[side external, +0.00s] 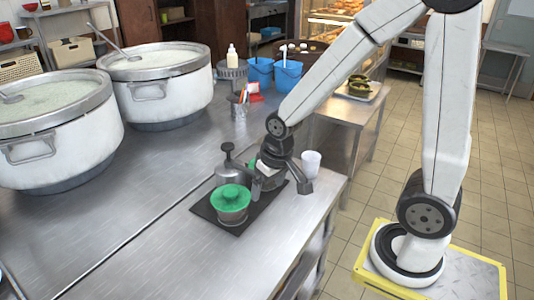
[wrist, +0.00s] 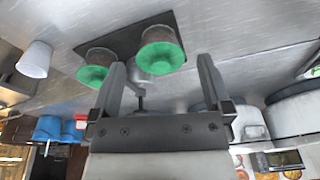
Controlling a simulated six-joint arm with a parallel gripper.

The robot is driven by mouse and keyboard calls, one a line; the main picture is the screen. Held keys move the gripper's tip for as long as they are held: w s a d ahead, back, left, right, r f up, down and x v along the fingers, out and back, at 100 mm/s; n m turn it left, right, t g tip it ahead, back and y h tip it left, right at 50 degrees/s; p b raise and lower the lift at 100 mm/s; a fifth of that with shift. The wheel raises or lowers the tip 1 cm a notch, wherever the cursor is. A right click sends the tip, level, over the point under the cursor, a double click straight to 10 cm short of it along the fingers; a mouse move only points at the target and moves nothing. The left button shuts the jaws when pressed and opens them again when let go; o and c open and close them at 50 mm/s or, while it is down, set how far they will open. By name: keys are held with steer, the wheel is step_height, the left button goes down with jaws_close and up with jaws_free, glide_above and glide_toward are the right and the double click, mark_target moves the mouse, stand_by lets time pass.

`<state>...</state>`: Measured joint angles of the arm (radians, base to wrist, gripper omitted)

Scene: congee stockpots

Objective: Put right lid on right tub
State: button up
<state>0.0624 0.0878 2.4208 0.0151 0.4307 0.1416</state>
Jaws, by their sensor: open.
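In the side view a tub with a green lid (side external: 231,197) on top stands at the front of a dark mat (side external: 206,212). The wrist view, which is upside down, shows two tubs, each with green at its top: one green lid (wrist: 95,75) at left, near the white cup, and another (wrist: 161,56) nearer the middle. The second tub is mostly hidden by my gripper in the side view. My gripper (side external: 283,182) is low over the mat's right part. In the wrist view its fingers (wrist: 160,64) are apart, with nothing clearly held between them.
A metal pot with a dark-knobbed top (side external: 229,172) stands behind the front tub. A white cup (side external: 311,162) is right of my gripper. Two large stockpots (side external: 165,88) stand at left, and blue buckets (side external: 287,76) at the back. The steel counter's front left is clear.

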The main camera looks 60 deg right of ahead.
steer(key=shift+s+a+f+n, duration=0.1)
steer(key=shift+s+a+n, duration=0.25)
steer(key=shift+s, duration=0.25)
steer(key=shift+s+a+f+n, duration=0.15)
steer(key=shift+s+a+n, duration=0.15)
steer(key=shift+s+n, duration=0.25)
steer(key=shift+s+a+f+n, duration=0.1)
steer(key=shift+s+a+n, duration=0.2)
steer(key=shift+s, duration=0.35)
